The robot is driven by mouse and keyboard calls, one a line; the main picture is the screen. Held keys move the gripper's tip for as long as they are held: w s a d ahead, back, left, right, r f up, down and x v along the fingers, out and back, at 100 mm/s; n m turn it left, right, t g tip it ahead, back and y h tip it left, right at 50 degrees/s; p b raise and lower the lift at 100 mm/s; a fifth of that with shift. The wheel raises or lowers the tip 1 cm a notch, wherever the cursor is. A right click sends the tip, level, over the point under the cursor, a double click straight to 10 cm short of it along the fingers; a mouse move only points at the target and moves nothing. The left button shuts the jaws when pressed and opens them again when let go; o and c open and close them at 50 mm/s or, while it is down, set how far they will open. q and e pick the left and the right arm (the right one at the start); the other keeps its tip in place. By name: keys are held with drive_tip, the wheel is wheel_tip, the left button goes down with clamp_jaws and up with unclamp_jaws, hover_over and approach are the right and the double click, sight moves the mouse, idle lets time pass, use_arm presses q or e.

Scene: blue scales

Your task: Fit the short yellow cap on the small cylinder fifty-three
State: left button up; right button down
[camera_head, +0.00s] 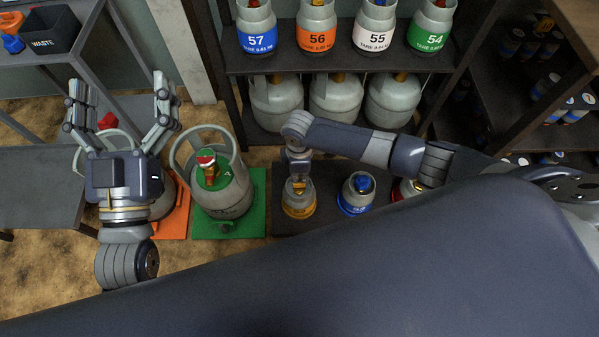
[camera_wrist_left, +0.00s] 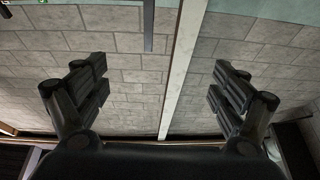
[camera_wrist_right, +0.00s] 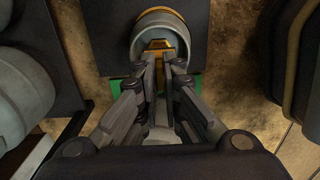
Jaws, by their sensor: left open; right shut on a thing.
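A small grey cylinder (camera_head: 297,207) with a yellow-orange band stands on the dark mat, below my right gripper (camera_head: 298,178); its number cannot be read. A yellow piece (camera_head: 299,187) shows at its top. In the right wrist view, my right gripper (camera_wrist_right: 165,62) is shut on this yellow piece (camera_wrist_right: 158,44), in the open collar of the cylinder (camera_wrist_right: 144,28). I cannot tell whether the piece is fully seated. My left gripper (camera_head: 120,90) is open and empty, raised at the left. Its spread fingers (camera_wrist_left: 158,85) face a brick wall in the left wrist view.
A small cylinder with a blue band (camera_head: 356,194) stands to the right, and another shows partly behind my arm. A large cylinder (camera_head: 220,186) stands on a green base (camera_head: 256,200). Shelves behind hold labelled cylinders 57 (camera_head: 257,35) to 54. A waste bin (camera_head: 51,33) is upper left.

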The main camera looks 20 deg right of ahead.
use_arm(q)
drive_tip(key=shift+w+a+f+g+y, duration=0.1)
drive_tip(key=shift+w+f+g+y, duration=0.15)
drive_tip(key=shift+f, duration=0.35)
drive_tip(key=shift+w+f+g+y, duration=0.15)
drive_tip(key=shift+f+g, duration=0.2)
drive_tip(key=shift+f, duration=0.25)
drive_tip(key=shift+r, duration=0.15)
drive_tip(key=shift+p, duration=0.3)
drive_tip(key=shift+w+a+f+g, duration=0.1)
drive_tip(key=shift+w+f+g, duration=0.1)
drive_tip(key=shift+f+g, duration=0.9)
drive_tip(key=shift+f, duration=0.45)
drive_tip(key=shift+r+t, duration=0.1)
drive_tip(key=shift+t, duration=0.2)
use_arm(e)
drive_tip(key=shift+f, duration=0.15)
use_arm(q)
drive_tip(key=shift+s+r+t, duration=0.1)
drive_tip(key=shift+r+t, duration=0.3)
drive_tip(key=shift+r, duration=0.25)
use_arm(e)
drive_tip(key=shift+f, duration=0.25)
